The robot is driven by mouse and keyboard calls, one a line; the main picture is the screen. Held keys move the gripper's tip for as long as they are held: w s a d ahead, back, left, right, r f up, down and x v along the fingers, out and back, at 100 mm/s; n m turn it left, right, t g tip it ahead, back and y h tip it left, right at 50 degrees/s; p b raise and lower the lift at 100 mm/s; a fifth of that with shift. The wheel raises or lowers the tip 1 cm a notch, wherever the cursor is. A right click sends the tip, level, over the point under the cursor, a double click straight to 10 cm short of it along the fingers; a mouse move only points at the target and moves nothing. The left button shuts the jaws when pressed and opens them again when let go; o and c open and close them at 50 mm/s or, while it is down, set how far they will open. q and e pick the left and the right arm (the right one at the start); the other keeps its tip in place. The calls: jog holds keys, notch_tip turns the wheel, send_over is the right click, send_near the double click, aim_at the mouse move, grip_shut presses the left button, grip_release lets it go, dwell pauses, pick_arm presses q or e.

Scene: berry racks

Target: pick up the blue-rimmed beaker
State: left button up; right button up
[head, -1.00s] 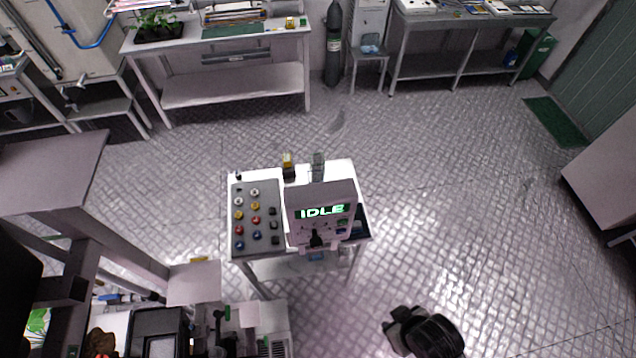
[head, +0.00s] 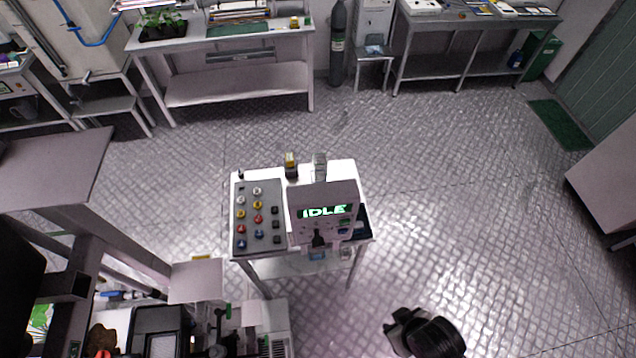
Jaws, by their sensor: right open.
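I cannot make out a blue-rimmed beaker for certain. A small clear vessel (head: 347,253) stands at the lower front right of the white table, too small to show its rim colour. A small bluish item (head: 317,254) shows below the display machine (head: 325,212), which reads IDLE. A clear container (head: 320,166) and a yellow-and-black item (head: 291,165) stand at the table's back edge. My right gripper (head: 398,328) is open at the bottom, over the floor, right of and nearer than the table. My left gripper is not in view.
The white table (head: 340,172) carries a grey tray (head: 243,218) of coloured knobs. A grey stand (head: 60,170) is at left, with cluttered equipment below it. Benches (head: 240,82) line the back wall. The patterned floor (head: 470,200) to the right is clear.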

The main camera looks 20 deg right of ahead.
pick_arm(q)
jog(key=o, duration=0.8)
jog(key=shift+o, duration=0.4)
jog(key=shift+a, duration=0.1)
